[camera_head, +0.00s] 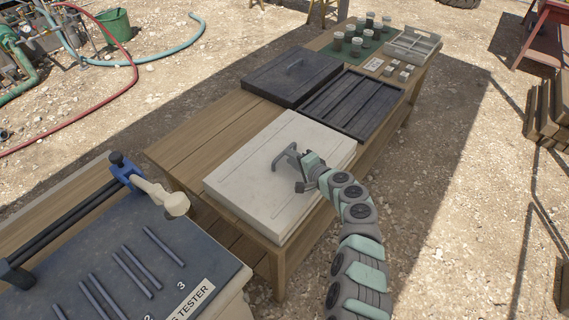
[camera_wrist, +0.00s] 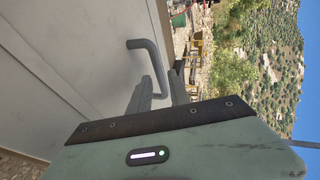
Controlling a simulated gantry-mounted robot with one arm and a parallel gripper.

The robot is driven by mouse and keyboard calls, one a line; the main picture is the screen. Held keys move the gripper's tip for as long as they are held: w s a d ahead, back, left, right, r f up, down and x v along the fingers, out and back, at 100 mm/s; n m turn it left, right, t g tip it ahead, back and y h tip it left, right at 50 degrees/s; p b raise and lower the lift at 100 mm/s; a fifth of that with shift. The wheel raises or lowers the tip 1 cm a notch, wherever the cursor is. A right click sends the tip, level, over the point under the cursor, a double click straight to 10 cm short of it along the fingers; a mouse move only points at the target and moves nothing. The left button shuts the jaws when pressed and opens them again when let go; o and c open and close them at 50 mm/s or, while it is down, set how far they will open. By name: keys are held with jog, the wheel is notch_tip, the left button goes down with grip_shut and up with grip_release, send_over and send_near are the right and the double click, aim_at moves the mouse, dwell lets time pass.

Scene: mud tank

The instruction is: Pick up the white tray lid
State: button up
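The white tray lid (camera_head: 255,185) lies flat on a white tray on the wooden table, nearest the front. Its grey bar handle (camera_head: 283,157) stands up near the lid's right part. My gripper (camera_head: 304,174) is at the right end of this handle, low over the lid. In the wrist view the lid (camera_wrist: 85,60) fills the left side. There the bent handle (camera_wrist: 150,55) runs down between the two fingers of my gripper (camera_wrist: 161,88). The fingers look apart, with the handle between them; firm contact does not show.
Behind the lid are a dark lid (camera_head: 285,78) with a handle and a dark ribbed tray (camera_head: 350,105). Jars (camera_head: 357,42) stand at the table's far end. A tester bench (camera_head: 120,260) with a blue-clamped lever is at front left. Gravel lies right of the table.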

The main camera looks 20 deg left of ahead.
jog(key=shift+w+a+f+b, duration=0.15)
jog(key=shift+a+f+b, duration=0.1)
jog(key=shift+f+b, duration=0.1)
jog(key=b+x, duration=0.3)
jog(key=shift+w+d, duration=0.15)
jog(key=shift+w+a+f+b, duration=0.15)
jog(key=shift+w+a+b, duration=0.35)
jog(key=shift+a, duration=0.1)
jog(key=shift+c, duration=0.4)
grip_shut()
dwell(0.3)
